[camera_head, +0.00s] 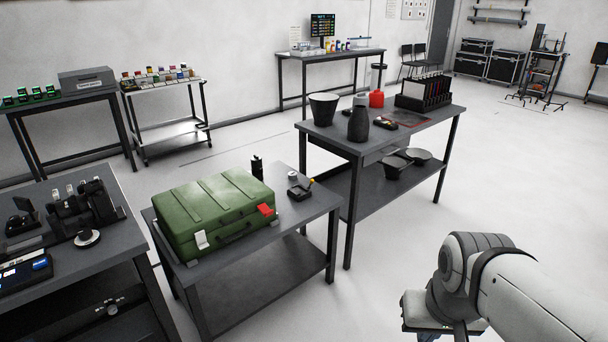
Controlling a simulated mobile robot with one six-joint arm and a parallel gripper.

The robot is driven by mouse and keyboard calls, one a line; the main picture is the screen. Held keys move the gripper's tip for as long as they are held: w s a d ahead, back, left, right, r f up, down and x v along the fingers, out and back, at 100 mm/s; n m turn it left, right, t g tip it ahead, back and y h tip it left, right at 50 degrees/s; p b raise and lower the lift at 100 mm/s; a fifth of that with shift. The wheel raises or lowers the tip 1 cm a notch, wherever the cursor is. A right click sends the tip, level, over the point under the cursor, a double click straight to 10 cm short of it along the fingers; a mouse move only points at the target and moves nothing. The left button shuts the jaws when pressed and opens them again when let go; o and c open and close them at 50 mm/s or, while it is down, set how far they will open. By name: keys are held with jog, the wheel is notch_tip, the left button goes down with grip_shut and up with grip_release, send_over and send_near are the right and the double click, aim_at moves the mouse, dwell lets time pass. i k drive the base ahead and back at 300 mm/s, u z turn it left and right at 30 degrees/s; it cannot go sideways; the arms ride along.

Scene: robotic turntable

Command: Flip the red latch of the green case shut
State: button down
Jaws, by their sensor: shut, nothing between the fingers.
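The green case (208,198) lies on a dark two-level table left of centre, with its ribbed lid down. The red latch (265,210) is at the right end of the case's front side. It seems to stick out from the case, not lie flat against it. A white latch (201,240) is at the left end of the same side, with a dark handle (235,233) between them. My arm shows at the lower right, well apart from the case. My gripper's fingers are not visible; the arm's end runs off the bottom edge.
Small dark items and a black bottle (257,168) stand right of and behind the case. A table (362,149) with vessels stands behind to the right. A cluttered bench (110,258) is close on the left. Open floor (370,285) lies between my arm and the case's table.

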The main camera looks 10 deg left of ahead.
aim_at(263, 208)
jog(key=u, duration=0.3)
jog(key=i, duration=1.2)
jog(key=u, duration=0.65)
jog(key=k, duration=0.9)
jog(key=u, duration=0.15)
jog(key=i, duration=0.9)
jog(key=z, duration=0.1)
